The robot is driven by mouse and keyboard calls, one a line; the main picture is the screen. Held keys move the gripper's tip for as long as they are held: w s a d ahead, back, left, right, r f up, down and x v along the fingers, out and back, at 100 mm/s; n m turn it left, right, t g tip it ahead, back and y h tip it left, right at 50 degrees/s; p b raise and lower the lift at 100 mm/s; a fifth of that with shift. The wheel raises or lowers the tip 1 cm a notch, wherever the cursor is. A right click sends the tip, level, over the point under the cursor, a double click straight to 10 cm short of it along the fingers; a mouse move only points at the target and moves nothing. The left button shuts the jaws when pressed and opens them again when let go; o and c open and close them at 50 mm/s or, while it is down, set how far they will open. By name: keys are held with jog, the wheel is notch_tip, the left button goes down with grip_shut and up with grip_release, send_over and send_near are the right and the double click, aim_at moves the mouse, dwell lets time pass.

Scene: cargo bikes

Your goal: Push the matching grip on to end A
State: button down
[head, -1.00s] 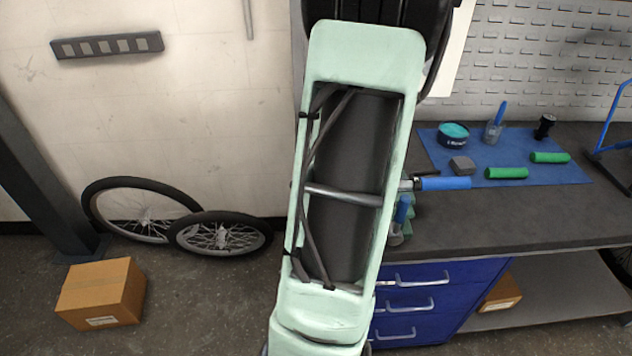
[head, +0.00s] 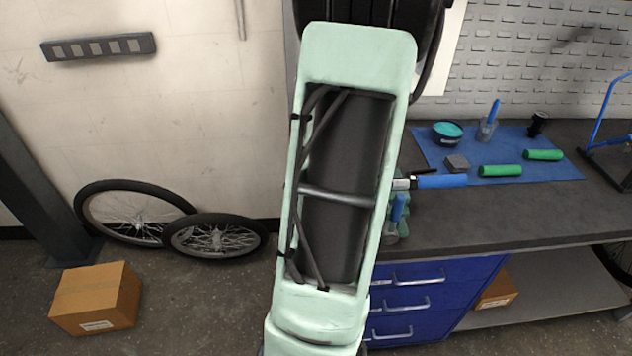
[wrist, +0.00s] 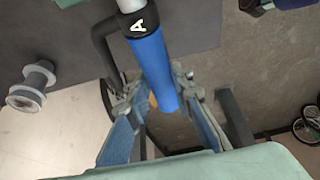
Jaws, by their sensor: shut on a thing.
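In the wrist view, end A is the bar end with a black collar (wrist: 139,22) marked with a white "A". A blue grip (wrist: 153,65) lies in line with the bar, its upper end against the collar as far as I can see. My gripper (wrist: 160,86) is shut on this blue grip, one finger on each side. The head view shows a blue grip (head: 442,181) beside a black lever at the bench's left; I cannot tell if it is the same one.
A blue mat (head: 545,171) on the bench (head: 500,215) holds two green grips (head: 500,171) (head: 543,155), a teal tub (head: 447,132), a grey block (head: 457,163) and a cup with a brush (head: 488,128). Wheels (head: 215,238) and a carton (head: 97,297) stand on the floor at left.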

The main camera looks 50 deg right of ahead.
jog(key=shift+s+d, duration=0.3)
jog(key=shift+s, duration=0.05)
jog(key=c, duration=1.6)
grip_release()
jog(key=shift+w+a, duration=0.1)
jog(key=shift+a, duration=0.05)
jog(key=v, duration=1.2)
jog(key=shift+w+r, duration=0.1)
